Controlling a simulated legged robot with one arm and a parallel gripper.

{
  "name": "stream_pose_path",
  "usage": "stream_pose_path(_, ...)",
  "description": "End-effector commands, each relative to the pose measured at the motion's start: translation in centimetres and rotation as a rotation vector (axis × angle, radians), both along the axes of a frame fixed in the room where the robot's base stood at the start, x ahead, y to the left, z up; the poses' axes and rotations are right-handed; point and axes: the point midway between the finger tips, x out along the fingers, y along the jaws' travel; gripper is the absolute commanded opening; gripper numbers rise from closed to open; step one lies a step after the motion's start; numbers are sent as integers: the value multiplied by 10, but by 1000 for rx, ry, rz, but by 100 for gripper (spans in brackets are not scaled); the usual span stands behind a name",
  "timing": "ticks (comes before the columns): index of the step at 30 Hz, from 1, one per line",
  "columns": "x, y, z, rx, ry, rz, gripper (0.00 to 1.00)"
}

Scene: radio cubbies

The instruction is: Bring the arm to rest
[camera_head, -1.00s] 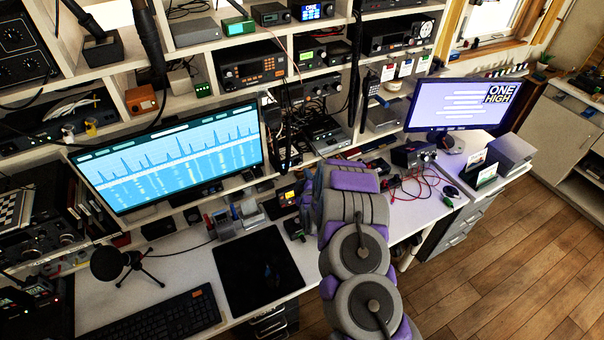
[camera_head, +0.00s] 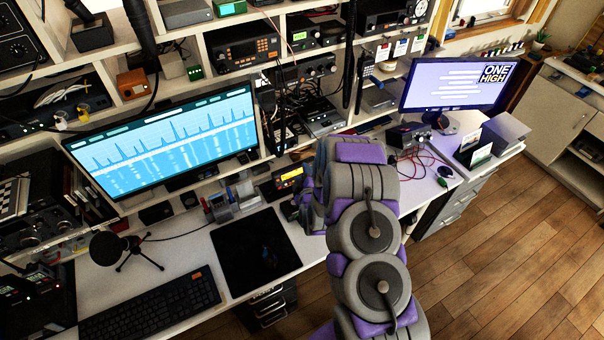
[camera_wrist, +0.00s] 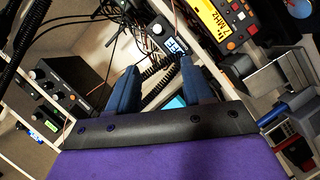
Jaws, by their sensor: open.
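My grey and purple arm rises from the bottom of the head view and reaches over the desk (camera_head: 190,262) between the two monitors. Its far end is folded down and hides my gripper in that view. In the wrist view my gripper (camera_wrist: 160,75) shows two blue fingers spread apart, with nothing held between them. Beyond the fingers are a small device with a blue display (camera_wrist: 170,44), a coiled black cable (camera_wrist: 153,76) and a black radio unit (camera_wrist: 65,85).
A large monitor (camera_head: 165,140) stands left of my arm, another monitor (camera_head: 455,84) to the right. A radio with a yellow display (camera_head: 290,178) sits close beside the arm. Shelves of radio gear (camera_head: 240,50) rise behind. Wooden floor (camera_head: 490,250) is clear at right.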

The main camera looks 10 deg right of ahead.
Motion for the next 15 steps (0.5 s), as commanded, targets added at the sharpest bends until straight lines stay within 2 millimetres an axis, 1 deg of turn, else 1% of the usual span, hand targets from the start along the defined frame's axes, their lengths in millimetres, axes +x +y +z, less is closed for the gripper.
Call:
stream_pose_path(9,1,1,2,6,7,1,51)
stream_pose_path(11,2,2,6,20,19,3,51)
stream_pose_path(15,3,10,21,89,100,9,51)
